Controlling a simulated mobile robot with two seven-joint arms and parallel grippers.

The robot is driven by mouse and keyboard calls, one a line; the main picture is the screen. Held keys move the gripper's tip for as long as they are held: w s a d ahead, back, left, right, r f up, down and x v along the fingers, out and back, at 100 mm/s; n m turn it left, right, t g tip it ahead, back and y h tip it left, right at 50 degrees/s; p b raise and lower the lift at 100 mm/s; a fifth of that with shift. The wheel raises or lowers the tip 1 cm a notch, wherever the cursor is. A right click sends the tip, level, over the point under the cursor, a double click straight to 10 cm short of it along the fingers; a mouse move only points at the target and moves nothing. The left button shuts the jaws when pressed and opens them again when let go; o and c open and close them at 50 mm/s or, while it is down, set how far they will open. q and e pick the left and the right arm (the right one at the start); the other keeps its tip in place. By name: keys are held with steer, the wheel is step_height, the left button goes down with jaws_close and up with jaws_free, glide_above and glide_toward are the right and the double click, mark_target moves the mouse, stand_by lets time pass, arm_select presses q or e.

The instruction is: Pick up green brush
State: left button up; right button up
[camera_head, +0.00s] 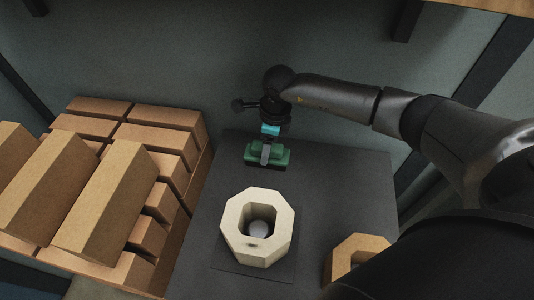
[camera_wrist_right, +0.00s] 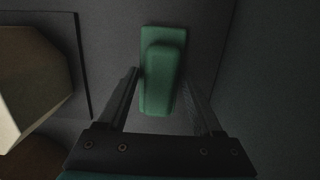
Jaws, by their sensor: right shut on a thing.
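The green brush (camera_head: 281,157) lies at the far part of the dark grey table. It has a wide base with a narrower raised block on top. My right gripper (camera_head: 265,154) reaches down over it from above and is shut on its raised block. In the right wrist view the brush (camera_wrist_right: 162,75) sits between the two fingers of my right gripper (camera_wrist_right: 160,85). I cannot tell whether its base is touching the table. My left gripper is not in view.
A cream octagonal hollow block (camera_head: 238,233) stands on a dark square mat, with a pale round thing inside its hole. A tan hollow block (camera_head: 345,256) is at the right, partly hidden by my arm. Stacked bricks (camera_head: 110,205) fill the left. A wall (camera_head: 190,60) rises behind.

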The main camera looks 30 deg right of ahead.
steer(key=shift+c, duration=1.1)
steer(key=shift+r, duration=0.15)
step_height(320, 180, up, 10)
steer(key=shift+r+p, duration=0.15)
steer(key=shift+p, duration=1)
steer(key=o, duration=0.9)
steer(key=c, duration=0.7)
steer(key=shift+s+d, duration=0.1)
